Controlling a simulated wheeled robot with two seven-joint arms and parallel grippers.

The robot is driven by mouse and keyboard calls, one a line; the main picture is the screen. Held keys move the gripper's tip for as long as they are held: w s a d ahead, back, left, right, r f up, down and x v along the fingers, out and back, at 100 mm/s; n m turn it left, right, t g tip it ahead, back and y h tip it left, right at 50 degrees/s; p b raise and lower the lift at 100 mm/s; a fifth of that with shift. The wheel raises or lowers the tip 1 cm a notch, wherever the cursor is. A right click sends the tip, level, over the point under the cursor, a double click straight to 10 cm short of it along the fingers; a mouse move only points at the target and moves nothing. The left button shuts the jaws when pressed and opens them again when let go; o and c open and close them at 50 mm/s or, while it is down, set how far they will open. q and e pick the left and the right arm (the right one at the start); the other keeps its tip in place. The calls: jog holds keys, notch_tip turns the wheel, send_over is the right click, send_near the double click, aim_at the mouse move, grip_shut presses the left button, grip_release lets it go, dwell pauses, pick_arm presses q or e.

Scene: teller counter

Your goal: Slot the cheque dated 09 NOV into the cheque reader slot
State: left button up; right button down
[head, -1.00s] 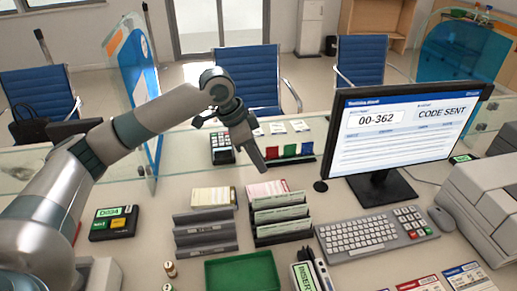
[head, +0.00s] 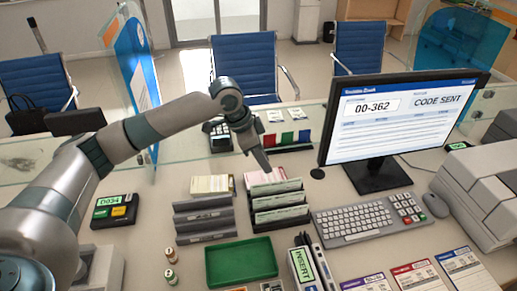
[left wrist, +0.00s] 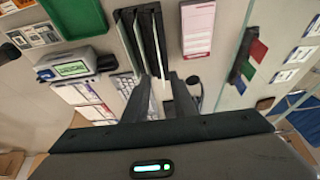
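A dark rack (head: 281,219) holds several pale green cheques (head: 278,201) upright in rows; their dates are too small to read. It also shows in the left wrist view (left wrist: 138,41). The cheque reader (head: 304,264), labelled INSERT, stands in front of the rack to the right; its green label shows in the left wrist view (left wrist: 72,69). My left gripper (head: 266,169) points down just above the rack's back end. In the left wrist view its fingers (left wrist: 158,85) are apart, with no clear sign of a cheque held between them. My right gripper is out of view.
A grey empty-looking rack (head: 205,222) stands left of the cheque rack. A green tray (head: 240,262) lies in front. A pink slip pad (head: 262,176) lies behind the rack. The monitor (head: 405,125) and keyboard (head: 370,212) stand to the right.

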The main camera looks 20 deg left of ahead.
aim_at(277, 182)
pick_arm(q)
jog(key=p+x, duration=0.2)
jog(key=x, duration=0.9)
jog(key=shift+f+p, duration=0.3)
jog(key=shift+f, duration=0.05)
grip_shut()
jog(key=shift+r, duration=0.1)
notch_tip(277, 182, up, 11)
jog(key=p, duration=1)
jog(key=shift+r+p, duration=0.15)
jog(key=shift+p, duration=0.2)
dwell(0.9)
jog(key=shift+d, duration=0.1)
dwell(0.4)
